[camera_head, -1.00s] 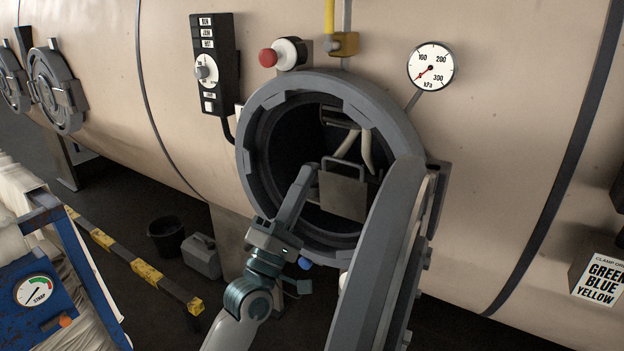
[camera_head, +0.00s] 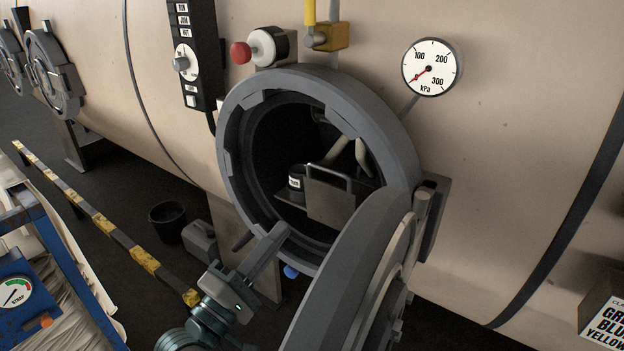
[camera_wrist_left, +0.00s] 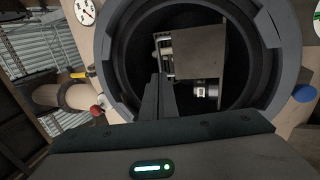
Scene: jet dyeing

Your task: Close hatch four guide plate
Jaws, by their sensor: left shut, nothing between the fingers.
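The open round hatch (camera_head: 235,120) shows a dark interior, with its heavy door (camera_head: 350,265) swung out to the right. Inside the opening is a grey guide plate (camera_head: 330,200) with a bar handle along its top. In the left wrist view the plate (camera_wrist_left: 205,48) shows as a flat grey panel. My left gripper (camera_head: 281,230) is shut and empty at the lower left of the hatch rim, apart from the plate. Its fingers (camera_wrist_left: 158,88) point toward the opening in the wrist view. My right gripper is not in view.
A small dark labelled container (camera_head: 296,178) sits beside the plate inside. A red button (camera_head: 240,53), a control box (camera_head: 190,60) and a pressure gauge (camera_head: 431,67) are around the hatch. A blue cart (camera_head: 35,240) and a striped barrier (camera_head: 105,228) stand left.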

